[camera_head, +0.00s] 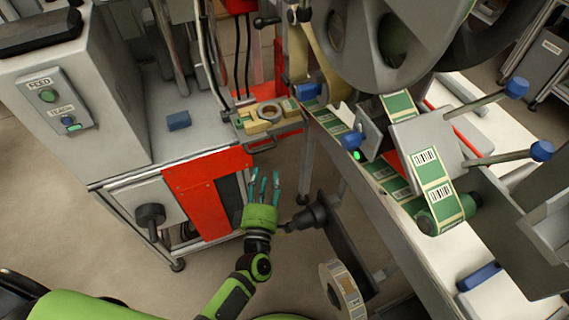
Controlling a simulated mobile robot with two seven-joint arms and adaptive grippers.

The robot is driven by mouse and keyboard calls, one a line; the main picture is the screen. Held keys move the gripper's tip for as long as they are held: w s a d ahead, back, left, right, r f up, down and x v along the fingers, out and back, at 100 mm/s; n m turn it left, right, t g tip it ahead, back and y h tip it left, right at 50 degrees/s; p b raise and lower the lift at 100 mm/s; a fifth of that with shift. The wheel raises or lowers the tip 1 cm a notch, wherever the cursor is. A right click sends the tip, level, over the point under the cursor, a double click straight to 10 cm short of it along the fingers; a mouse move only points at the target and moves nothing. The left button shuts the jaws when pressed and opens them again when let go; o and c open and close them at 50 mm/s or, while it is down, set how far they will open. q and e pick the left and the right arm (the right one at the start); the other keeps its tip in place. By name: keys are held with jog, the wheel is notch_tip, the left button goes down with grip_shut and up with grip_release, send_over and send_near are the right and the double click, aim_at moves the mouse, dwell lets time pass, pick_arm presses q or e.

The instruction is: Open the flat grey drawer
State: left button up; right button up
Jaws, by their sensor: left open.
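A flat grey drawer (285,130) sits between the cabinet and the labelling machine, with a small loop handle (262,147) at its front. Tan tape pieces and a roll (268,112) lie at its top; I cannot tell how far it stands out. My left gripper (265,179) is green with teal fingers. It is open and empty, below the handle in the picture and apart from it, with its fingers pointing up toward it. My right gripper is not in view.
A red panel (205,195) and a black knob (150,213) are on the cabinet to the left. A dark knobbed part (312,215) is just right of my left gripper. The labelling machine (400,165) with a green label strip fills the right.

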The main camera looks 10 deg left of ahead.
aim_at(263, 150)
pick_arm(q)
jog(key=w+r+n, duration=0.1)
jog(key=w, duration=0.1)
jog(key=w+a+r+y, duration=0.1)
jog(key=w, duration=0.1)
jog(key=w+r+n, duration=0.1)
jog(key=w+r, duration=0.1)
jog(key=shift+w+a+n+t+p, duration=0.25)
jog(key=shift+a+n+t+p, duration=0.05)
jog(key=shift+a+t+p, duration=0.1)
jog(key=shift+w, duration=0.4)
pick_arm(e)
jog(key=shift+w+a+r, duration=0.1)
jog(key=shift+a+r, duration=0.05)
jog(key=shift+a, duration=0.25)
pick_arm(q)
grip_shut()
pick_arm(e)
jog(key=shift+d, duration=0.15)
